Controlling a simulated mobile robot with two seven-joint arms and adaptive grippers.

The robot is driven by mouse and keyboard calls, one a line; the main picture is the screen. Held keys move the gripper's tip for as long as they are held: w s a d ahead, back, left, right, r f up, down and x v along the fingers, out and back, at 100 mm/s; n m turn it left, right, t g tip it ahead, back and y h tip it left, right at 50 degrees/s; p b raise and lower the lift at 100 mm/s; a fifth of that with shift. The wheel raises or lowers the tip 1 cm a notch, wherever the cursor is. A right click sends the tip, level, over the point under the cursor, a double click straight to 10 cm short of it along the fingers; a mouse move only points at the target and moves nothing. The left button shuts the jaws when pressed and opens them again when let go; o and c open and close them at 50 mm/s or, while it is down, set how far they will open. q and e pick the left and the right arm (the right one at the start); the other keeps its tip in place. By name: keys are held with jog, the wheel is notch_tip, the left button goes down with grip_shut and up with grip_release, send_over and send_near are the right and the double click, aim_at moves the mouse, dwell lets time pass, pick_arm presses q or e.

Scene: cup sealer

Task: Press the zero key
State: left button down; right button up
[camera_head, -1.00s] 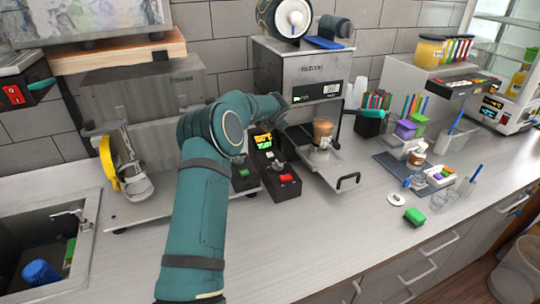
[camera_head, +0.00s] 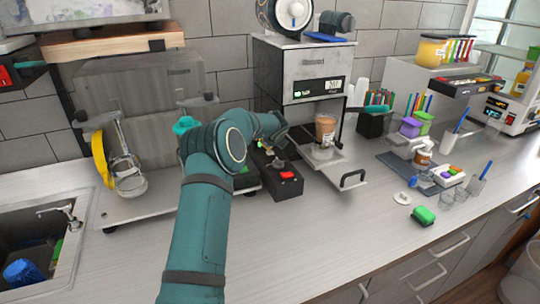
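A small black control box (camera_head: 283,186) with a red button (camera_head: 289,175) stands on the counter, left of the sealing machine's open tray. I cannot read which key is the zero key. My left arm, teal, reaches in from the bottom. Its dark gripper (camera_head: 274,150) is over the back part of the box and covers most of the lit display there. A grey piece shows just behind the red button; I cannot tell if it is a fingertip. The wrist hides most of the fingers, so opening and contact cannot be told. My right gripper is not in view.
The cup sealer (camera_head: 310,72) stands behind, with a brown-filled cup (camera_head: 326,128) over its pulled-out tray (camera_head: 333,166). A sink (camera_head: 70,262) is at the left. The front middle of the counter is clear.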

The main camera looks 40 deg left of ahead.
pick_arm(q)
jog(key=shift+f, duration=0.1)
dwell(1.2)
jog(key=shift+f, duration=0.3)
jog(key=shift+f+b, duration=0.5)
jog(key=shift+b, duration=0.05)
dwell(0.6)
jog(key=shift+r, duration=0.15)
jog(key=shift+r+p, duration=0.75)
jog(key=shift+p, duration=0.1)
notch_tip(320, 180, up, 5)
jog(key=p, duration=0.4)
dwell(0.4)
